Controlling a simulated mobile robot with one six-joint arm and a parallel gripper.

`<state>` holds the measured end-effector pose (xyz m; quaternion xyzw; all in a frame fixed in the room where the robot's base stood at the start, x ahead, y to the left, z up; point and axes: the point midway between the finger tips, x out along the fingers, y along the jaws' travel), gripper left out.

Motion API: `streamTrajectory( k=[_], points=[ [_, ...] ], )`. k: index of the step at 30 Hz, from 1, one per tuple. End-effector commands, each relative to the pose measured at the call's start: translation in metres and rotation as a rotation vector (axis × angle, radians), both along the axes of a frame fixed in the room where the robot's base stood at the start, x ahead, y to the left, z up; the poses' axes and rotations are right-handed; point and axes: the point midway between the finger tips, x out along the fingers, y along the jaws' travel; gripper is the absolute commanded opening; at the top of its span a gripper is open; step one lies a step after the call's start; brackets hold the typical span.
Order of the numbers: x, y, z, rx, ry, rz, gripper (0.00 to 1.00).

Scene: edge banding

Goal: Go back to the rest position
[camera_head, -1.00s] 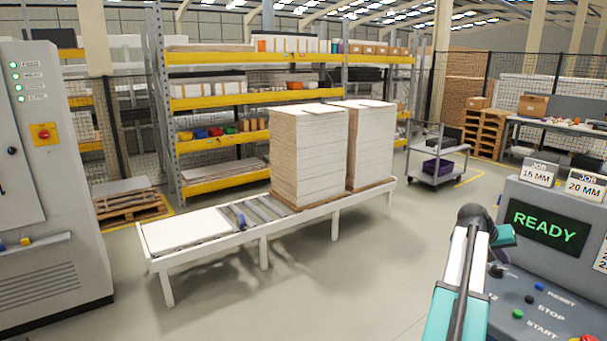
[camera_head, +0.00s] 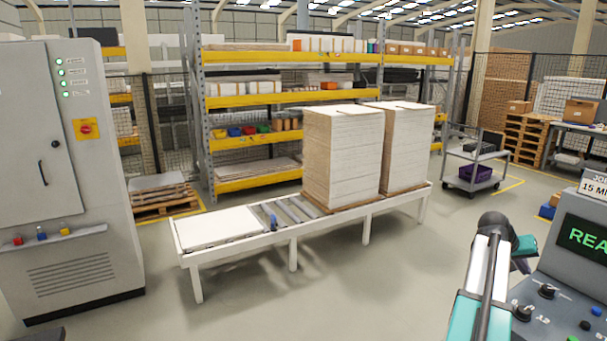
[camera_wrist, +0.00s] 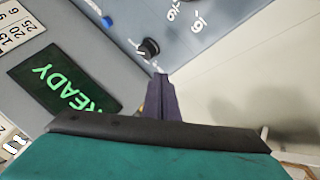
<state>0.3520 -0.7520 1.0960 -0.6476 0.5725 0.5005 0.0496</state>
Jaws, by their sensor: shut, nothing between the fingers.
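My gripper (camera_wrist: 160,85) shows in the wrist view as a dark, narrow pair of fingers held together, with nothing between them. It is near a grey control panel that carries a green READY display (camera_wrist: 62,88) and a black knob (camera_wrist: 148,48). In the head view my arm reaches up at the lower right, beside the control panel (camera_head: 560,300). The panel's display (camera_head: 588,240) is partly cut off by the right edge.
A roller conveyor (camera_head: 240,255) holds two tall board stacks (camera_head: 342,155) in the middle. A grey cabinet (camera_head: 60,180) stands at the left. Shelving (camera_head: 240,100) and a trolley (camera_head: 470,165) stand behind. The floor (camera_head: 380,290) between conveyor and panel is clear.

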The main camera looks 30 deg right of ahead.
Motion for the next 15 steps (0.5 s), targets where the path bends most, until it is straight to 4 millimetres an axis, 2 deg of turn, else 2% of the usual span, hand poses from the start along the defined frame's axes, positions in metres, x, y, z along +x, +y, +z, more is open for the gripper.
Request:
streamTrajectory(
  k=[8, 11, 15],
  points=[
    [0.056, 0.029, -0.042, 0.039, 0.024, 0.078, 0.0],
    [0.085, 0.049, -0.069, 0.064, 0.042, 0.122, 0.0],
    [0.125, 0.086, -0.113, 0.105, 0.073, 0.19, 0.0]
  ],
)
